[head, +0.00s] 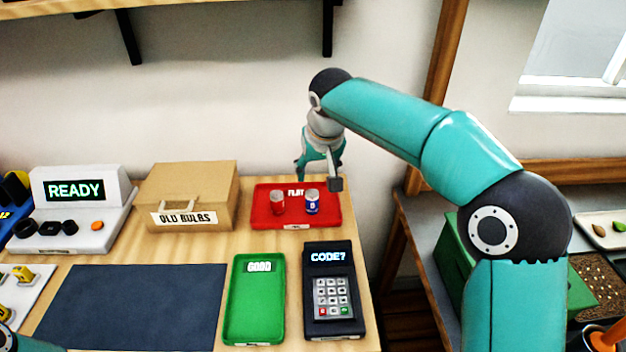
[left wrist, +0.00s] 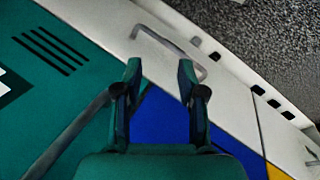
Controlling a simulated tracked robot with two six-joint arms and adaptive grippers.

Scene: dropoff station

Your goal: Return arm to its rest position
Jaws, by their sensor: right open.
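My right arm reaches in from the right in the head view, with teal links and dark joints. Its right gripper (head: 318,175) hangs downward, open, above the back of the red tray (head: 258,217). A red can-like item (head: 278,203) and a blue one (head: 312,203) stand in that tray, below the gripper and apart from it. My left gripper (left wrist: 160,85) shows in the left wrist view with its two fingers apart and nothing between them. Only a small bit of my left arm shows at the bottom left of the head view.
The table holds a green tray (head: 238,314), a keypad reading CODE? (head: 330,258), a dark mat (head: 135,305), an OLD BULBS box (head: 200,180) and a READY console (head: 110,215). A shelf (head: 60,8) hangs above. A side bench with a green container (head: 452,255) stands at right.

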